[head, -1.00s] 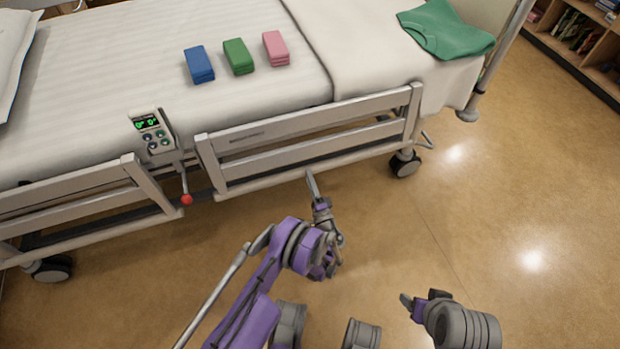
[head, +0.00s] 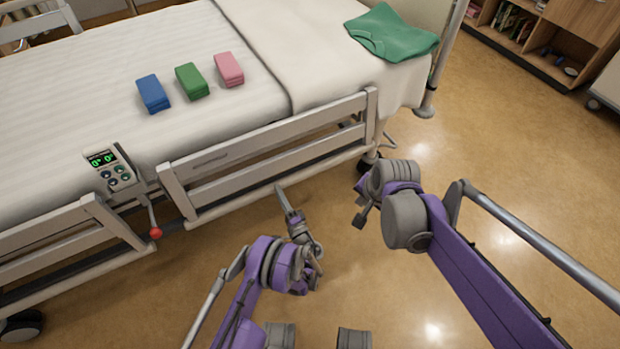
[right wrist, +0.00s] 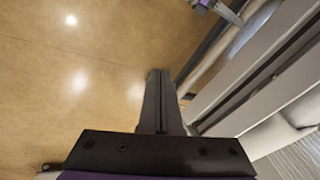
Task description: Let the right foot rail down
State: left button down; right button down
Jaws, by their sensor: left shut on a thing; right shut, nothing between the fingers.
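The right foot rail (head: 246,137), a pale metal frame with two long bars, stands raised along the bed's near side. A lever with a red knob (head: 155,233) hangs at its left end, with no gripper on it. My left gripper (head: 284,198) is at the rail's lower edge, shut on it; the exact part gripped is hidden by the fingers. My right gripper (head: 360,215) is shut and empty, in front of the rail's right end and apart from it. In the right wrist view its fingers (right wrist: 158,100) are together, with the rail (right wrist: 245,85) to their right.
A control panel with a green display (head: 111,167) is mounted beside the lever. The head-end rail (head: 50,245) is at the left. Blue (head: 153,94), green (head: 192,82) and pink (head: 229,70) blocks and a green garment (head: 392,33) lie on the bed. Floor (head: 530,150) is open at right.

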pick_arm(q)
jog(key=shift+f, duration=0.25)
pick_arm(e)
jog(key=w+a+f+m, duration=0.2)
jog(key=w+a+f, duration=0.5)
jog(key=w+f, duration=0.2)
jog(key=w+a+f+m+y, duration=0.1)
jog(key=w+a+f+m, duration=0.1)
jog(key=w+a+f, duration=0.5)
jog(key=shift+w+a+f+m, duration=0.3)
jog(key=shift+w+f, duration=1.05)
jog(key=shift+w, duration=0.2)
pick_arm(q)
jog(key=shift+w+f, duration=0.1)
jog(key=shift+c, duration=2.2)
grip_release()
pick_arm(e)
jog(key=shift+w+a+f, duration=0.3)
jog(key=shift+w+a, duration=0.05)
jog(key=shift+w, duration=0.15)
